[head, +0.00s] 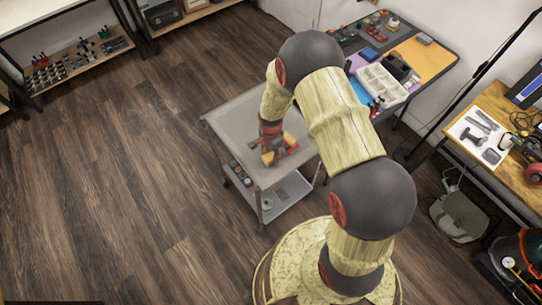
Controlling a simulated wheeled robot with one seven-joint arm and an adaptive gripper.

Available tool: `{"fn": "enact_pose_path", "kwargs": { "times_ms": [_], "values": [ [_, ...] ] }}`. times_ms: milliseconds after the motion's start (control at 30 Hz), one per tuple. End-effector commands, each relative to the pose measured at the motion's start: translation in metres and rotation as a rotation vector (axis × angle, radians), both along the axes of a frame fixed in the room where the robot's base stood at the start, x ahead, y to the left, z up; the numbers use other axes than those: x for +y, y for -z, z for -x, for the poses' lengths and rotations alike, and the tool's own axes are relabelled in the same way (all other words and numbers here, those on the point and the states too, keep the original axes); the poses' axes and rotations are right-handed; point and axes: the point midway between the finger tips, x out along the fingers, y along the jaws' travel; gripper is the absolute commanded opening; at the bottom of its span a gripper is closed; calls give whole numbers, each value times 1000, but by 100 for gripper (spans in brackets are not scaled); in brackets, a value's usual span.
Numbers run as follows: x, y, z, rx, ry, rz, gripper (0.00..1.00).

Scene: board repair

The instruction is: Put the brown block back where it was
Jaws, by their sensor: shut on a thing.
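My gripper (277,150) is low over the grey top of a small wheeled cart (235,120), right of the top's middle. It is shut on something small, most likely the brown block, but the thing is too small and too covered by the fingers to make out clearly. Orange and dark parts show around the fingertips. I cannot tell whether the held thing touches the cart top. No other brown block stands out in the head view.
The rest of the cart top looks bare; its lower shelf (285,197) holds small items. A workbench with a white compartment tray (381,85) stands behind at the right. A wooden table (500,105) with tools is far right. Open wooden floor (120,190) lies left.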

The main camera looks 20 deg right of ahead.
Motion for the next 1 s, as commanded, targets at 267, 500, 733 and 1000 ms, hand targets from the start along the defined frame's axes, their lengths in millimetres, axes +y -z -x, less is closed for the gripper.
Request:
{"fn": "enact_pose_path", "kwargs": {
  "times_ms": [267, 500, 733, 1000],
  "values": [
    [0, 2, -1, -3, 0, 0, 1],
    [0, 5, -1, -2, 0, 0, 40],
    [0, 5, -1, -2, 0, 0, 52],
    [0, 4, -1, -2, 0, 0, 52]
  ]
}}
